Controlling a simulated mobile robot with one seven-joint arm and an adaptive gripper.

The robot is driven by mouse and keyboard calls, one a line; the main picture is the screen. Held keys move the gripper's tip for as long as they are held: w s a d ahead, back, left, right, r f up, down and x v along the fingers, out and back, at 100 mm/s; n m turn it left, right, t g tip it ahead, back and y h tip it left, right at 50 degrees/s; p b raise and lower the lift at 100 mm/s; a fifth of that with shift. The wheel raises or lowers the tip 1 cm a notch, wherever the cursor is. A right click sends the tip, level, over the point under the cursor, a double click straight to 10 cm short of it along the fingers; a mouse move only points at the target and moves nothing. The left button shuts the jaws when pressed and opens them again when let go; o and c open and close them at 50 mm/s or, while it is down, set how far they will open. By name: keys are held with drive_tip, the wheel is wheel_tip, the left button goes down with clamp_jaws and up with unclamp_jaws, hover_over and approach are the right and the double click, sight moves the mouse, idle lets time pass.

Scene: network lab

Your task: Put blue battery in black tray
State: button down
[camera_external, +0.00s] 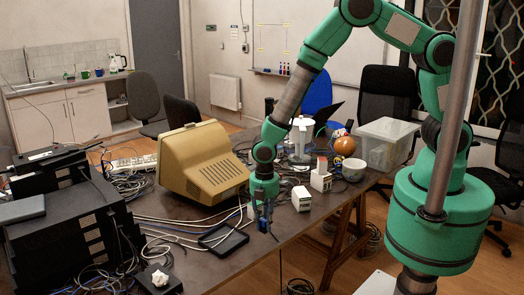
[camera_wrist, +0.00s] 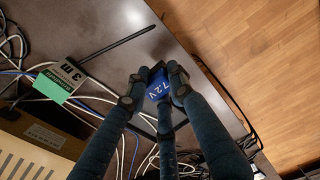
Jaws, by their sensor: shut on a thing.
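The blue battery (camera_external: 263,226) is between my gripper's fingertips, pointing down near the table's front edge. In the wrist view the blue battery (camera_wrist: 158,90) shows part of a "7.2V" label, and the fingers close on it from the sides. My gripper (camera_external: 263,213) is shut on it; the fingertips also show in the wrist view (camera_wrist: 159,80). The black tray (camera_external: 241,237) lies on the table just left of the gripper in the external view. It looks empty. The height of the battery above the table is hard to tell.
A beige monitor (camera_external: 205,165) stands behind the tray. Loose cables (camera_external: 180,222) run left of it. Black equipment (camera_external: 70,235) fills the left side. A small dark box (camera_external: 158,284) is at front left.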

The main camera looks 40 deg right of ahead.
drive_tip(key=w+a, duration=0.3)
drive_tip(key=w+a+f, duration=0.1)
drive_tip(key=w+a, duration=0.2)
drive_tip(key=w, duration=0.1)
drive_tip(key=w+a+b, duration=0.1)
drive_tip(key=w+a, duration=0.3)
drive_tip(key=shift+w+f, duration=0.1)
drive_tip(key=shift+f, duration=0.1)
drive_tip(key=shift+d+f+b, duration=0.1)
drive_tip(key=shift+f+b, duration=0.2)
drive_tip(key=shift+f, duration=1.45)
drive_tip(key=shift+f, duration=0.15)
drive_tip(key=c, duration=1.5)
unclamp_jaws()
wheel_tip(320, 180, up, 12)
drive_tip(key=shift+r+p, duration=0.15)
drive_tip(key=shift+p, duration=0.55)
